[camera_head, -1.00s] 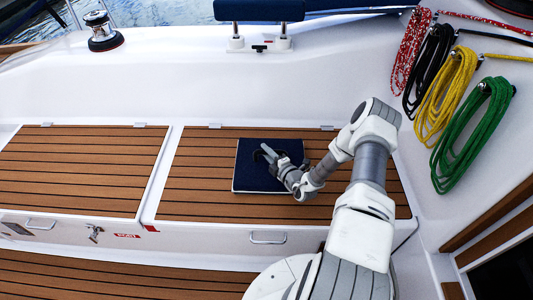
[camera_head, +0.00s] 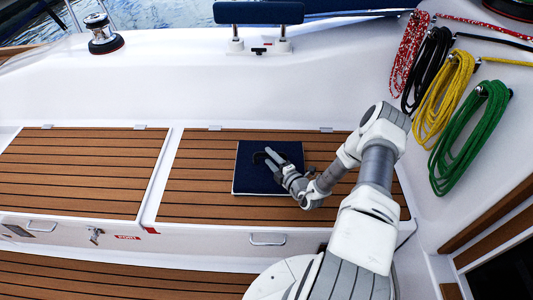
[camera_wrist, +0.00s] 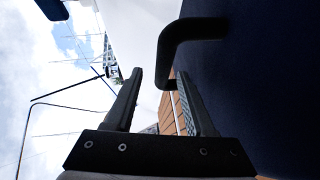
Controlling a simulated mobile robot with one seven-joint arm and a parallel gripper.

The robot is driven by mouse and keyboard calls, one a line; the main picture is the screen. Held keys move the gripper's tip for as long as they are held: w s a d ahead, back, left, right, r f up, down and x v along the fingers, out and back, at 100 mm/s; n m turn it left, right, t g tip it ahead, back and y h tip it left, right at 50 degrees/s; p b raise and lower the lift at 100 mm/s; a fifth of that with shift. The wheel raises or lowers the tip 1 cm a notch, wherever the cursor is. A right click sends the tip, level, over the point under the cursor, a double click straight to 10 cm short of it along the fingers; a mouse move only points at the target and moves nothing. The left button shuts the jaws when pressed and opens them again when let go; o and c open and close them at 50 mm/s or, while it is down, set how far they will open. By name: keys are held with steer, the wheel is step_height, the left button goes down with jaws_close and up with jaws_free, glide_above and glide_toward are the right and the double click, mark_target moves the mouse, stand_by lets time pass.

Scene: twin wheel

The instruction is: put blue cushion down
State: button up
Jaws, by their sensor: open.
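The blue cushion (camera_head: 246,178) is a dark navy square lying flat on the right-hand teak seat panel. In the wrist view its blue face (camera_wrist: 270,80) fills the right side. A black bent handle (camera_wrist: 190,30) stands out from that face, just ahead of the fingertips. My gripper (camera_head: 267,158) is low over the middle of the cushion, reaching in from the right. In the wrist view its two fingers (camera_wrist: 160,78) are apart with nothing clamped between them. I cannot tell whether a finger touches the handle.
The teak seat (camera_head: 195,195) is bare around the cushion. A second teak panel (camera_head: 80,170) lies left. Coiled ropes (camera_head: 468,135) hang on the right wall. A winch (camera_head: 103,35) and a blue padded backrest (camera_head: 258,12) are at the back.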

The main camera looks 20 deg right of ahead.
steer(key=p+v, duration=0.1)
steer(key=v, duration=0.8)
steer(key=shift+w+r, duration=0.1)
